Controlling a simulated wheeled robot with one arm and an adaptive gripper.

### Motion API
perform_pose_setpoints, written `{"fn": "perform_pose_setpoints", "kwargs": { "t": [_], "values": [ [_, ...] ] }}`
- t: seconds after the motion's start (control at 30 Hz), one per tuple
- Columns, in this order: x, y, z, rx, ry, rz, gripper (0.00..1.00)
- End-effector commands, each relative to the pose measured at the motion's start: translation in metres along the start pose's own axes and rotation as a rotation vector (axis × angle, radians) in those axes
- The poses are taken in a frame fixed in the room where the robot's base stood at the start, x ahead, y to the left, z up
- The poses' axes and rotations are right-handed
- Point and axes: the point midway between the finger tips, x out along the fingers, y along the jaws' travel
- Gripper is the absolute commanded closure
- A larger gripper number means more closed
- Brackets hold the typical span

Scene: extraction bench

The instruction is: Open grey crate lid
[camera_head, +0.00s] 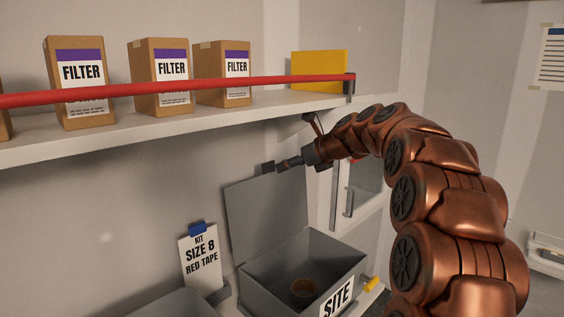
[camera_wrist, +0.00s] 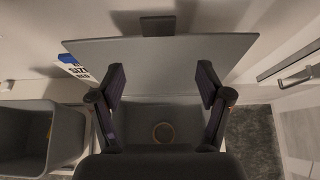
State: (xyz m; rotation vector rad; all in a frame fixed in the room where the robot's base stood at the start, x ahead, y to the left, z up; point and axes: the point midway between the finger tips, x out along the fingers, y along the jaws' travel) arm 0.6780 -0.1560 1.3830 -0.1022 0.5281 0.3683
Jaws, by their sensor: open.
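The grey crate (camera_head: 320,252) stands on the bench with its "SITE" label facing front. Its grey lid (camera_head: 268,212) is raised and stands steeply up at the back left of the crate; it also shows in the wrist view (camera_wrist: 160,50). A dark tab (camera_head: 268,167) sits at the lid's top edge. A brown tape roll (camera_head: 303,287) lies inside the crate. My gripper (camera_head: 287,164) is near the lid's top edge, above the crate. In the wrist view its two fingers (camera_wrist: 161,72) are spread apart with nothing between them; whether one touches the lid cannot be told.
A shelf (camera_head: 200,117) with several filter boxes (camera_head: 172,77), a yellow box (camera_head: 319,70) and a red rail (camera_head: 200,86) runs above left. A kit card (camera_head: 201,260) stands left of the crate. Another grey bin (camera_wrist: 65,135) is at left in the wrist view.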

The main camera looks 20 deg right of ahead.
Motion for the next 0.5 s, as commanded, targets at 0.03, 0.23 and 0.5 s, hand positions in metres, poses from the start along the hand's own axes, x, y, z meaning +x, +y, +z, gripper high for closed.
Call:
{"fn": "perform_pose_setpoints", "kwargs": {
  "t": [0.03, 0.23, 0.5],
  "values": [
    [-0.008, 0.001, -0.004, 0.000, 0.000, 0.001, 0.23],
    [-0.034, 0.000, -0.020, 0.002, 0.000, 0.000, 0.23],
    [-0.053, 0.001, -0.033, 0.001, 0.002, 0.002, 0.23]
  ]
}}
